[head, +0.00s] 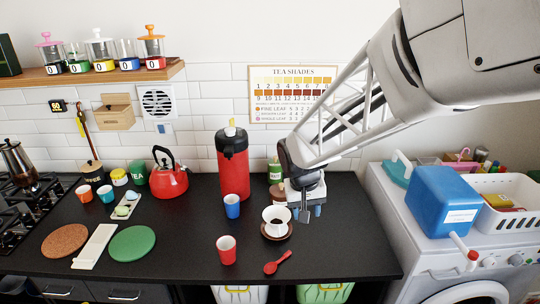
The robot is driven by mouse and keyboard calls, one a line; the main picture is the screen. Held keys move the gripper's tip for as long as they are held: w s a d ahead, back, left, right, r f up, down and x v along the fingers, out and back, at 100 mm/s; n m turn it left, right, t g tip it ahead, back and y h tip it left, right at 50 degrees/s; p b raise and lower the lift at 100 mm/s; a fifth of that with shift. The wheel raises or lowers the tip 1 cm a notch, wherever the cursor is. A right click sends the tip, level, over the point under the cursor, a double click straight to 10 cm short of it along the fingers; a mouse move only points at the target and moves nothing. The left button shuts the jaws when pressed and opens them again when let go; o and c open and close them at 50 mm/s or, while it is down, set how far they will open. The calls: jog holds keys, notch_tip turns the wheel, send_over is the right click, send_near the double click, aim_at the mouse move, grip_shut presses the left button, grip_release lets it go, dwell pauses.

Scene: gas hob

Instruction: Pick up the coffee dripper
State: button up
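The coffee dripper appears to be the white cone-shaped vessel (276,214) with a dark inside. It stands upright on a round brown base (277,236) on the black counter, right of the middle. My gripper (306,211) points down just right of the dripper and looks apart from it. Its two bluish fingertips are spread. A small grey piece shows between them, and I cannot tell what it is. I see nothing else held.
A red cup (226,250), a red spoon (276,263) and a blue cup (232,206) are near the dripper. A tall red flask (232,170) stands behind. A green-lidded jar (275,170) is behind my gripper. The counter's front right is clear.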

send_over(279, 236)
jog(key=a, duration=0.1)
notch_tip(279, 236, down, 12)
jog(key=shift+a+n+g+h, duration=0.15)
jog(key=shift+n+g+h, duration=0.15)
jog(key=shift+h, duration=0.1)
jog(key=shift+f, duration=0.15)
jog(key=shift+w+d+f, duration=0.1)
jog(key=shift+d+f, duration=0.05)
jog(key=shift+f, duration=0.45)
jog(key=shift+d+f, duration=0.15)
jog(key=shift+f, duration=0.4)
jog(key=shift+f, duration=0.15)
jog(key=shift+w+d+f, duration=0.1)
jog(key=shift+d+f, duration=0.15)
jog(key=shift+f, duration=0.95)
jog(key=shift+w+d+f, duration=0.1)
jog(key=shift+d+f, duration=0.1)
jog(key=shift+f, duration=1)
jog(key=shift+c, duration=0.4)
grip_shut()
